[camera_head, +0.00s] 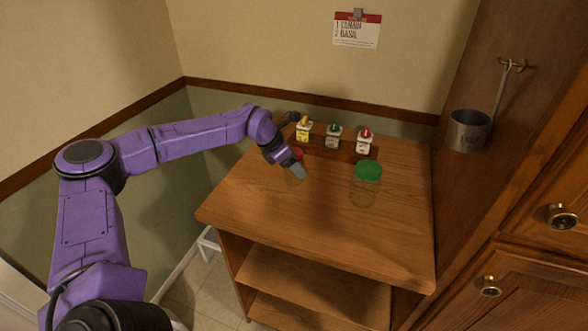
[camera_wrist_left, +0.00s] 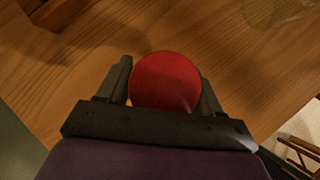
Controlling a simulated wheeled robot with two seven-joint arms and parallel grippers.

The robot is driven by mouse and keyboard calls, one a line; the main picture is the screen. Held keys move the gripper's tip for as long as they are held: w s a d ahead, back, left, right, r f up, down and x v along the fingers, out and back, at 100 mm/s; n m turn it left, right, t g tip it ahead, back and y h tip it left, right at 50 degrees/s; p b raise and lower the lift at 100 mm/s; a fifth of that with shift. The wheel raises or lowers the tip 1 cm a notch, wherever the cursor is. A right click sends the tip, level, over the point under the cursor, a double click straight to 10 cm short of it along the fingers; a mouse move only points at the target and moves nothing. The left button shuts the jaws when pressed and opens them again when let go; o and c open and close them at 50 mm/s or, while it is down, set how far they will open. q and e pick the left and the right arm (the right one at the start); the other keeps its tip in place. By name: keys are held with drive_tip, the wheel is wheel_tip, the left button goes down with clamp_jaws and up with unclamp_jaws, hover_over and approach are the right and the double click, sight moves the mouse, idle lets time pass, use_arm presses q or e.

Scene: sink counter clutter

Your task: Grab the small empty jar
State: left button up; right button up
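The small jar has a red lid (camera_wrist_left: 165,82) and a clear body that looks empty. In the head view its red lid (camera_head: 298,152) is partly covered by my left gripper (camera_head: 297,172), and its glass is faint near the counter's left side. In the left wrist view the lid sits between the two fingers of my left gripper (camera_wrist_left: 166,85), one on each side and very close. I cannot tell whether the fingers press on the jar. A larger clear jar with a green lid (camera_head: 368,170) stands to the right. My right gripper is out of view.
Three small containers with yellow (camera_head: 304,128), green (camera_head: 333,136) and red (camera_head: 364,141) tops stand in a row at the back of the wooden counter (camera_head: 310,225). A metal pot (camera_head: 469,130) hangs on the right wall. The counter's front is clear.

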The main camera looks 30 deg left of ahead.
use_arm(q)
drive_tip(key=shift+c, duration=1.1)
drive_tip(key=shift+r, duration=0.1)
